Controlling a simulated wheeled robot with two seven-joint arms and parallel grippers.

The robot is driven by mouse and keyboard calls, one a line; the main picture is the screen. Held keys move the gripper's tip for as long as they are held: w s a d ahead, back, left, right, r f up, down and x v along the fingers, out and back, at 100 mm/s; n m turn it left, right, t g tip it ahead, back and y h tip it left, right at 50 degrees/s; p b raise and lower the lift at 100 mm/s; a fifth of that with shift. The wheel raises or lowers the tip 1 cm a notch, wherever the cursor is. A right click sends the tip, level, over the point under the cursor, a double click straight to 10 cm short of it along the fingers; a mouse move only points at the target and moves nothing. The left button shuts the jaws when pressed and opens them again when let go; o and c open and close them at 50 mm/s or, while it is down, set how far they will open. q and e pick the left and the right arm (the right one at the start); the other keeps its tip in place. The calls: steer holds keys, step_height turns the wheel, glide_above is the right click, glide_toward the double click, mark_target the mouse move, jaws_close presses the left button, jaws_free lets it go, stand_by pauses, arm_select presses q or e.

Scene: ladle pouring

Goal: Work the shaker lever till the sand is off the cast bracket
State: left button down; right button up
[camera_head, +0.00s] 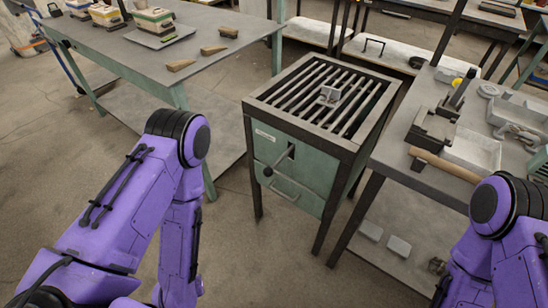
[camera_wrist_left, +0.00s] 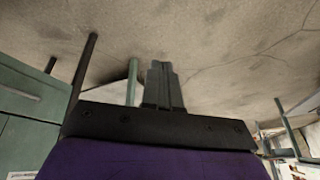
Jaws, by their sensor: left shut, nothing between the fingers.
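The cast bracket (camera_head: 328,95) is a small grey piece lying on the slatted grate of the green shaker cabinet (camera_head: 318,183). Whether sand is on it is too small to tell. The shaker lever (camera_head: 269,171) has a dark knob and sticks out of the cabinet's front beside a dark slot. My left gripper (camera_wrist_left: 162,70) shows in the left wrist view with its fingers shut and empty, over bare floor. Green panels at that view's left edge look like the cabinet (camera_wrist_left: 28,125), apart from the fingers. My right gripper is outside both views.
A drawer handle (camera_head: 284,192) sits below the lever. A workbench (camera_head: 412,185) with a mallet (camera_head: 445,165) and metal parts stands close on the right. A grey table (camera_head: 120,60) with wooden wedges stands at left. Open floor (camera_head: 240,245) lies before the cabinet.

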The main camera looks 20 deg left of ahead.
arm_select(q)
steer(key=w+d+r+m+t+h+p, duration=0.1)
steer(key=w+d+r+p, duration=0.2)
steer(key=w, duration=0.7)
steer(key=w+d+r+m+t+h+p, duration=0.1)
steer(key=w+d+r+p, duration=0.15)
steer(key=w+r, duration=0.55)
steer(key=w+d+r+m+t+h+p, duration=0.1)
steer(key=w+d+r+h+p, duration=0.15)
steer(key=w, duration=0.95)
steer(key=w+d+r+m+g+p, duration=0.1)
steer(key=w+d+r+m+p, duration=0.2)
steer(key=w+r, duration=0.8)
step_height(320, 180, up, 7)
steer(key=s+m+g, duration=0.2)
steer(key=m+g, duration=0.2)
steer(key=shift+s+a+m+g, duration=0.3)
steer(key=shift+m+g, duration=0.1)
steer(key=shift+f+h, duration=0.1)
steer(key=shift+h, duration=0.15)
